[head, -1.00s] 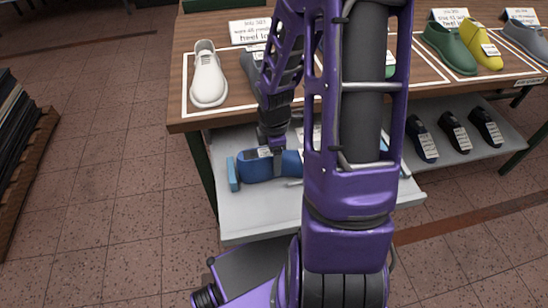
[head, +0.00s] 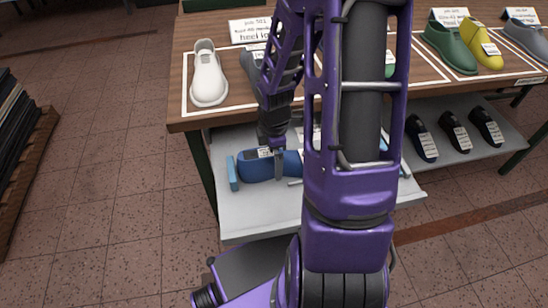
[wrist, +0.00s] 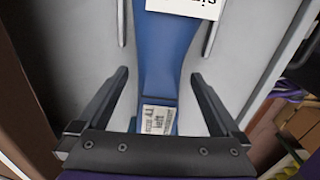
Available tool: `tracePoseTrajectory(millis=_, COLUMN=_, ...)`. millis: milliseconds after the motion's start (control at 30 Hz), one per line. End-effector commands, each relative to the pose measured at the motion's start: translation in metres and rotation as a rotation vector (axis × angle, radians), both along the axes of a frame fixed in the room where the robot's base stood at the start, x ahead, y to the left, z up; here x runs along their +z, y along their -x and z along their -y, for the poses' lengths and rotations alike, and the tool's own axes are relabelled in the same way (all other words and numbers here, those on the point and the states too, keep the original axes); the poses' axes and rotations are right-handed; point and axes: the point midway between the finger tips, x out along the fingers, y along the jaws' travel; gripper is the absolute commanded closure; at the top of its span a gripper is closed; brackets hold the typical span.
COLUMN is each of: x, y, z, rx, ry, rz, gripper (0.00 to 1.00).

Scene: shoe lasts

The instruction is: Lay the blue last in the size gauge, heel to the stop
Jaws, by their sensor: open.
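The blue last (head: 255,168) lies on its side or flat along the size gauge on the grey lower shelf; the exact pose is hard to tell. Its left end is at or very close to the gauge's blue stop (head: 232,173); I cannot tell whether they touch. My gripper (head: 279,167) is down at the last from above. In the wrist view my gripper (wrist: 160,76) is open, with one finger on each side of the blue last (wrist: 165,50) and visible gaps. The last carries a white label (wrist: 158,119). My arm hides the right part of the gauge.
The wooden tabletop (head: 180,112) above holds a white last (head: 207,75), a green last (head: 448,46) and a yellow last (head: 481,45). Several dark lasts (head: 453,132) lie at the right of the lower shelf. The shelf front (head: 255,215) is clear.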

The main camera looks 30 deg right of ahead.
Motion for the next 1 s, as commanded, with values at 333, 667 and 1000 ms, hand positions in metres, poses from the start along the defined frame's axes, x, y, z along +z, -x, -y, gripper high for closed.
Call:
tracePoseTrajectory(millis=333, x=0.051, y=0.000, z=0.001, rx=-0.002, ry=0.002, rz=0.006, gripper=0.00)
tracePoseTrajectory(millis=667, x=0.131, y=0.002, z=0.000, rx=-0.002, ry=0.004, rz=0.006, gripper=0.00)
tracePoseTrajectory(millis=1000, x=0.173, y=0.003, z=-0.001, rx=0.000, ry=0.002, rz=0.003, gripper=0.00)
